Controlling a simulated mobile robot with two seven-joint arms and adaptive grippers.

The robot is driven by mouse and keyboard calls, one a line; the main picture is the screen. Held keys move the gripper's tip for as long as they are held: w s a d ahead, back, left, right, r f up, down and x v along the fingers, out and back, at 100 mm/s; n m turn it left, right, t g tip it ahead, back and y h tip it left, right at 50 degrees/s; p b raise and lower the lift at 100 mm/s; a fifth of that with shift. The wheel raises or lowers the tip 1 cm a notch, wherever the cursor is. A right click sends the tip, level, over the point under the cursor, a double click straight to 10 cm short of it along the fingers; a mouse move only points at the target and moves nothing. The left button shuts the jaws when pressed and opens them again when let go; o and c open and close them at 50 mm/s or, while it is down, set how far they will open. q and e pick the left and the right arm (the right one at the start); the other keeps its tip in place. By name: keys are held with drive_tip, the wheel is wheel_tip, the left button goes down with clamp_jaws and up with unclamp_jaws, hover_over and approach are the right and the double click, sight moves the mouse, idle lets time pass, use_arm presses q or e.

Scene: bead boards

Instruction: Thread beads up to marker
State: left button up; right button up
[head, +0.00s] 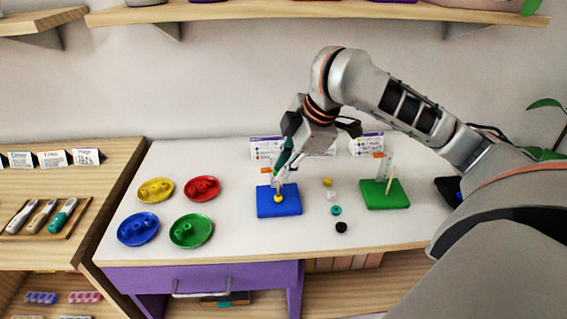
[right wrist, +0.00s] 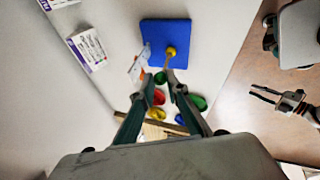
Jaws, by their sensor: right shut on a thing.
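The blue bead board (head: 265,208) stands mid-table with a yellow bead (head: 278,199) low on its upright peg; the board (right wrist: 150,34) and yellow bead (right wrist: 170,51) also show in the right wrist view. An orange marker (head: 266,170) is beside the peg. My right gripper (head: 279,173) is over this board. In the right wrist view its fingertips (right wrist: 163,86) are shut on a small dark green bead (right wrist: 161,77), close to the peg's top; whether the peg is inside it I cannot tell. My left gripper (right wrist: 262,94) is empty, fingers apart, off the table.
Loose yellow (head: 327,181), white (head: 332,195), teal (head: 336,210) and black (head: 341,227) beads lie right of the blue board. A green board (head: 372,202) with a peg is further right. Yellow, red, blue and green dishes (head: 207,231) are at left. Cards stand behind.

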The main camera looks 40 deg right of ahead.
drive_tip(key=shift+f, duration=0.45)
drive_tip(key=o, duration=0.8)
drive_tip(key=v, duration=1.2)
idle(0.4)
